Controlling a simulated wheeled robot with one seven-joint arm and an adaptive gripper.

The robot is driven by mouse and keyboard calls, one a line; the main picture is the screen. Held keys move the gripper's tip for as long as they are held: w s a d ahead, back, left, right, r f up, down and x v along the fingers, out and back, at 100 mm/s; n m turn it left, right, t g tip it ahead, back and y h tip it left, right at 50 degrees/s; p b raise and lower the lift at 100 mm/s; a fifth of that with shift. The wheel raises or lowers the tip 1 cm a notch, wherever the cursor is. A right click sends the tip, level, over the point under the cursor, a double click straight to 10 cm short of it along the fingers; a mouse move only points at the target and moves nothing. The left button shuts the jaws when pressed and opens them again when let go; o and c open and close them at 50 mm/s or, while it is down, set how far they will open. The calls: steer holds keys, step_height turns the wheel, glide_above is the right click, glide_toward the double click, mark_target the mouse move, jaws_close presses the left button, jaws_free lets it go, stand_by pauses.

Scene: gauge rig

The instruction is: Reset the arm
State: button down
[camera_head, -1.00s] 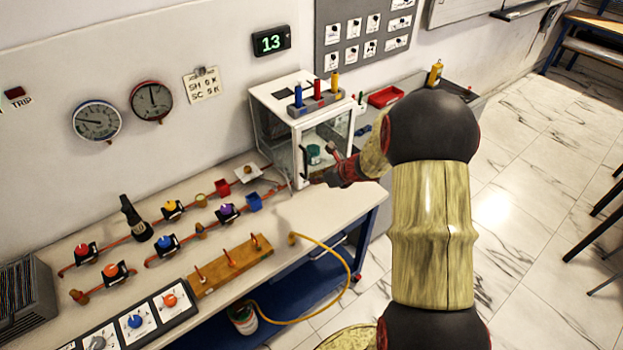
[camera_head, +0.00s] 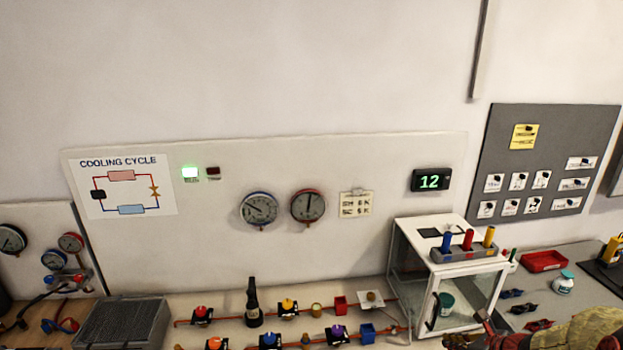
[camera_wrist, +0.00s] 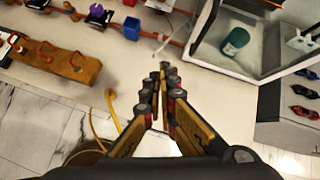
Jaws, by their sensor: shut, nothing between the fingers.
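My gripper (camera_wrist: 166,75) is shut with nothing in it. In the wrist view it hangs above the bench's front part, between the wooden peg block (camera_wrist: 55,62) and the glass-sided white box (camera_wrist: 215,62). A teal-lidded jar (camera_head: 446,304) stands inside the box and also shows in the wrist view (camera_wrist: 236,41). The fingers touch nothing that I can see.
Red pipework with coloured valves (camera_head: 288,306) and a black bottle (camera_head: 253,305) lines the bench. Red, blue and yellow cylinders (camera_head: 467,240) stand on the box. A second jar (camera_head: 563,282) and a red tray (camera_head: 544,261) are on the right. A yellow hose (camera_wrist: 110,104) hangs near my gripper.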

steer(key=s+a+r+n+g+h+b, duration=0.1)
steer(key=s+a+r+n+b, duration=0.2)
steer(key=s+a+r+n, duration=0.3)
steer(key=s+a+r+n+g+h+b, duration=0.1)
steer(key=s+a+r+n+b, duration=0.3)
steer(key=s+a+n, duration=1.1)
steer(key=shift+s+a+r+n+g+h, duration=0.25)
steer(key=shift+s+r+n, duration=1.15)
steer(key=shift+n, duration=3.5)
steer(key=shift+s+d+f, duration=0.1)
steer(key=shift+s, duration=0.05)
